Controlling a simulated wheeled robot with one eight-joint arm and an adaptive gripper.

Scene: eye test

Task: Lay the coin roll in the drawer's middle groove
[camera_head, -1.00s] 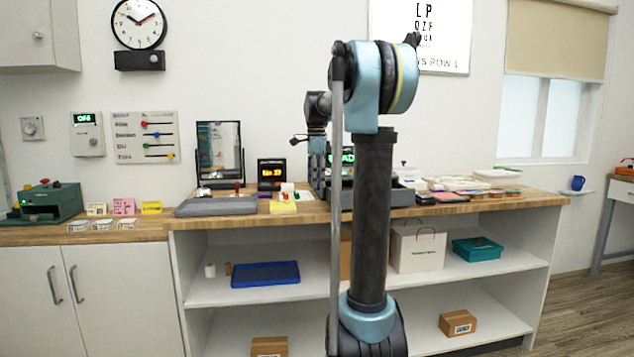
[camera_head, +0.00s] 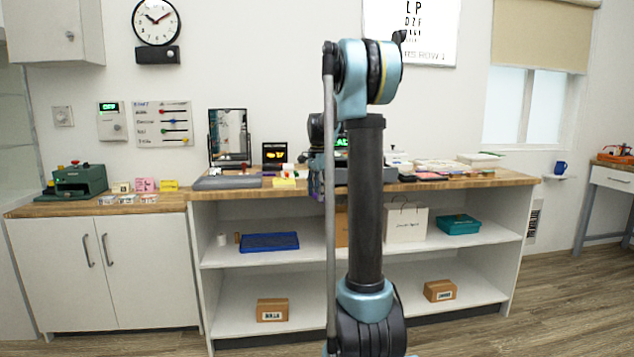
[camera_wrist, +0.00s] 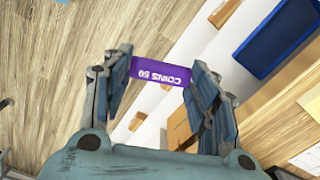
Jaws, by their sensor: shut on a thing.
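A purple coin roll marked "COINS 50" (camera_wrist: 160,72) lies crosswise between the fingertips of my gripper (camera_wrist: 160,68) in the wrist view. My gripper is shut on it, with one finger at each end. In the head view my gripper is mostly hidden behind my own arm, and a small purple patch shows there (camera_head: 312,184). The roll is clear of the counter, with floor and shelves below it in the wrist view. I cannot make out a drawer with grooves in either view.
The wooden counter (camera_head: 520,180) holds a grey slab (camera_head: 228,183), a mirror (camera_head: 229,138) and papers. A blue tray (camera_head: 269,242) and a teal box (camera_head: 458,224) sit on the shelf below. Cardboard boxes (camera_head: 272,310) stand on the bottom shelf. Floor in front is clear.

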